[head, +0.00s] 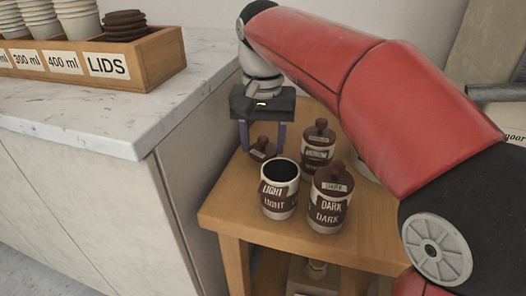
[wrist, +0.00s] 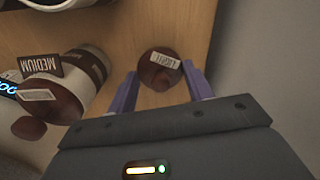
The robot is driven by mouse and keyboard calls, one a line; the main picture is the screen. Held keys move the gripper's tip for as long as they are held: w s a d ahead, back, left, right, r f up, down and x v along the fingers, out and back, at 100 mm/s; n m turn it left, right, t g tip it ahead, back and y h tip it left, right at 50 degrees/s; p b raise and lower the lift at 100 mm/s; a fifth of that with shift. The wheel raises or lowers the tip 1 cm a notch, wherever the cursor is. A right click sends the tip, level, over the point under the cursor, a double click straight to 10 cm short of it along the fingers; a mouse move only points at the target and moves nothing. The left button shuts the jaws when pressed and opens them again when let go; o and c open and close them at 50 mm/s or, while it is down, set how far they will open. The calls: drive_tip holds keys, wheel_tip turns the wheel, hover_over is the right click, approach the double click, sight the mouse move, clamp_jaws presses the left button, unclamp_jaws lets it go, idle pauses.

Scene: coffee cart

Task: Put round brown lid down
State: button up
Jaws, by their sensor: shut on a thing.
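The round brown lid (head: 262,149) with a knob and a small label is between my gripper's fingers, just behind the open LIGHT jar. My gripper (head: 264,140) points down and is shut on the lid, low over the wooden table. In the wrist view the lid (wrist: 160,70) sits between the two purple fingertips (wrist: 161,86), its label reading LIGHT. Whether the lid touches the table top is hard to tell. The LIGHT jar (head: 279,200) stands upright without a lid, its dark inside showing.
The lidded DARK jar (head: 328,205) and lidded MEDIUM jar (head: 317,153) stand close on the small wooden table (head: 225,207). The MEDIUM jar (wrist: 78,80) is left of the lid in the wrist view. A marble counter (head: 130,110) with a wooden cup-and-lid box (head: 160,62) rises at left.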

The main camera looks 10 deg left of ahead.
sight(263, 138)
drive_tip(key=shift+f, duration=1.2)
drive_tip(key=shift+f, duration=0.15)
drive_tip(key=o, duration=1)
drive_tip(key=shift+c, duration=0.2)
wheel_tip(263, 138, up, 12)
drive_tip(key=p, duration=0.3)
drive_tip(key=shift+r, duration=0.2)
